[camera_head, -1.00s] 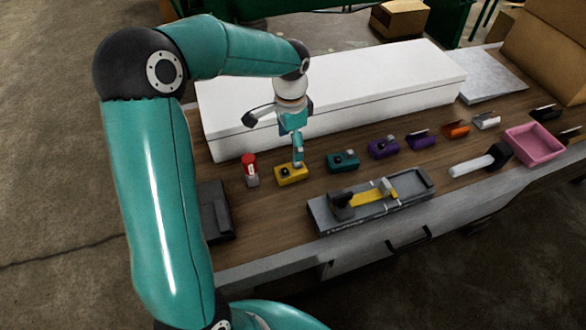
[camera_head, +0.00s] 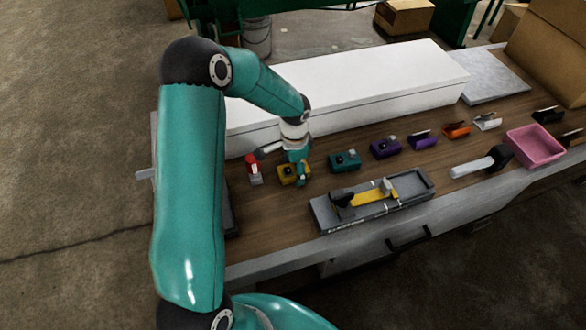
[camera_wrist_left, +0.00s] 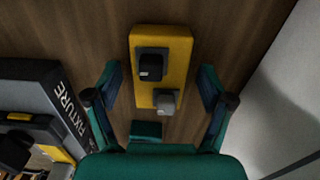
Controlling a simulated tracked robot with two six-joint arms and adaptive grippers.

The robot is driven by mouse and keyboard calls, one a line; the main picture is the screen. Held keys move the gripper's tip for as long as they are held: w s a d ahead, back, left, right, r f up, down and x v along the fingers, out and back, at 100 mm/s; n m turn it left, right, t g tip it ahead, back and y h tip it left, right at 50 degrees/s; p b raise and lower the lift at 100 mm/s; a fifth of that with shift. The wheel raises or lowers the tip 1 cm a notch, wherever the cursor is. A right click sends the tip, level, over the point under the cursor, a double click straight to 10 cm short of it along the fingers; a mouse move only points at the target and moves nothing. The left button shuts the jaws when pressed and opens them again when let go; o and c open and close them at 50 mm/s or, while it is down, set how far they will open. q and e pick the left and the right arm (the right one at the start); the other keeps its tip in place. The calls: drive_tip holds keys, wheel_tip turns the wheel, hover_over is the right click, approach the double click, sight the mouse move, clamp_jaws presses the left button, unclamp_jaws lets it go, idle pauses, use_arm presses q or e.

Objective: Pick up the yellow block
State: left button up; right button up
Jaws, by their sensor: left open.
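The yellow block (camera_head: 286,174) sits on the wooden bench top, between a red-topped item and a teal block. In the left wrist view the yellow block (camera_wrist_left: 163,45) carries a black knob and a grey knob on its upper face. My left gripper (camera_head: 301,182) is at the block and partly covers it in the head view. In the left wrist view the open fingers of my left gripper (camera_wrist_left: 157,80) stand either side of the block, with gaps to it. My right gripper is not in view.
A red-topped item (camera_head: 253,169) stands just left, a teal block (camera_head: 345,160) to the right. A grey fixture (camera_head: 408,205) lies in front. A long white box (camera_head: 390,85) lies behind. A purple block (camera_head: 385,147) and pink bin (camera_head: 535,146) are further right.

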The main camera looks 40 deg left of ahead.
use_arm(q)
clamp_jaws()
idle(0.4)
drive_tip(key=shift+r, duration=0.15)
